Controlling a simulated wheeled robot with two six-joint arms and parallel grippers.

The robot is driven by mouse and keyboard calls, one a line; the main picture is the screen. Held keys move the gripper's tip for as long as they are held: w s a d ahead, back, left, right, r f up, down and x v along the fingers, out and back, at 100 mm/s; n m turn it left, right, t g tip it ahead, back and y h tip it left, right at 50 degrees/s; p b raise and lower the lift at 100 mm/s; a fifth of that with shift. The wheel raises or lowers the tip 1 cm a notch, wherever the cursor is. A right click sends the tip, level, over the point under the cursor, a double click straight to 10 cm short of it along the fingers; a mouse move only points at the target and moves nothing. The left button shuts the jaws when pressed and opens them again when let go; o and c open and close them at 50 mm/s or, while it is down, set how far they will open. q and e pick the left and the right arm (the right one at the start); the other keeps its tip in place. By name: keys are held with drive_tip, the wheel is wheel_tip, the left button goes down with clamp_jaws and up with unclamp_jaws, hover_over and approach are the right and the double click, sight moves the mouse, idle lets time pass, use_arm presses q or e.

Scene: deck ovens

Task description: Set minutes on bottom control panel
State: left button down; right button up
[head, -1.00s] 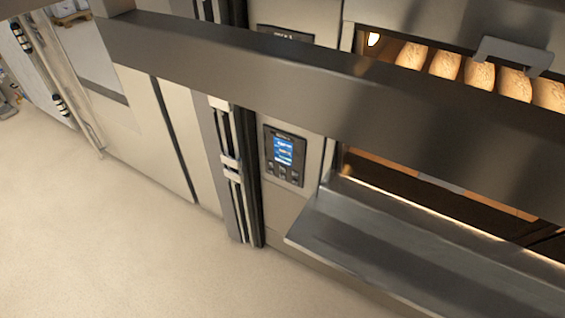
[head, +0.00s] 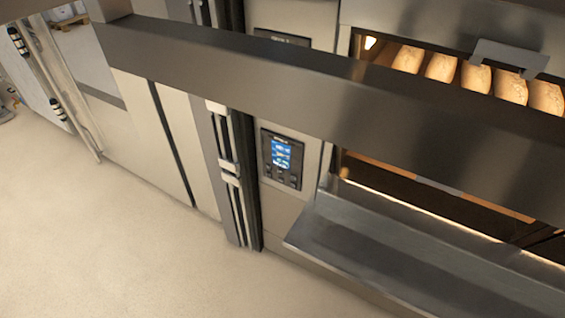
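The bottom control panel (head: 282,159) is a small dark panel with a lit blue screen and small buttons below it. It sits on the pale oven front, left of the lower oven opening. The text on its screen is too small to read. A second dark panel (head: 282,38) sits above it, mostly hidden behind a wide metal bar (head: 300,80). Neither gripper is in view.
The lower oven (head: 430,195) is open, with a metal ledge (head: 420,245) jutting out below. Several loaves (head: 475,76) lie in the lit upper oven. The metal bar crosses in front of the ovens. Free floor (head: 100,240) lies at the lower left.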

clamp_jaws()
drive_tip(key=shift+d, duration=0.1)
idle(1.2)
